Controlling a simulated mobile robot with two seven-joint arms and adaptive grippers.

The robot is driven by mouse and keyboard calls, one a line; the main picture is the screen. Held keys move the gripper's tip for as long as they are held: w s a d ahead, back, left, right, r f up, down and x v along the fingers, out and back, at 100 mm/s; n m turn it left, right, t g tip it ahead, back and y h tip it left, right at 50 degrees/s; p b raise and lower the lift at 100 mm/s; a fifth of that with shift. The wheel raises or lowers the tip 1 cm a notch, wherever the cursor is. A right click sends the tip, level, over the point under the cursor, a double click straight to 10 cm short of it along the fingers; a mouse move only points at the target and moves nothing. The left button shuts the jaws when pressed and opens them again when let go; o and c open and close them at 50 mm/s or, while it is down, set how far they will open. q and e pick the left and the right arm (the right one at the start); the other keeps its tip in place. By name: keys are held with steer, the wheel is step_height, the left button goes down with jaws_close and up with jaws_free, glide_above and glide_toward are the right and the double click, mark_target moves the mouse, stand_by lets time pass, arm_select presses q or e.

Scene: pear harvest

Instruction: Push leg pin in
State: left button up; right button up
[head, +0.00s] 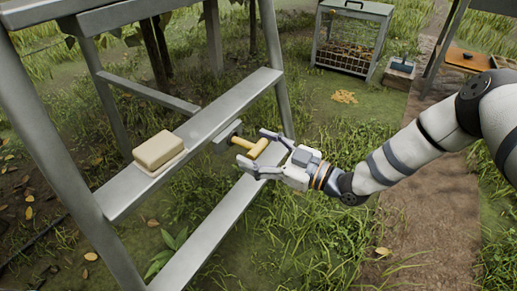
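My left gripper is not in view.
A metal ladder or stand (200,125) fills the left side. A tan block (159,150) lies on its upper step, and a lower step (215,222) runs below. A mesh-sided bin (352,40) stands behind.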

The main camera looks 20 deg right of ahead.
mark_target(231, 138)
steer(key=c, duration=0.7)
steer(key=b+x, duration=0.1)
steer(key=x, duration=0.3)
steer(key=shift+w, duration=0.1)
steer(key=shift+r, duration=0.1)
steer(key=o, duration=1.4)
steer(key=shift+c, duration=0.2)
steer(key=shift+o, duration=1.3)
steer(key=shift+w+a, duration=0.15)
steer(key=v, duration=1.2)
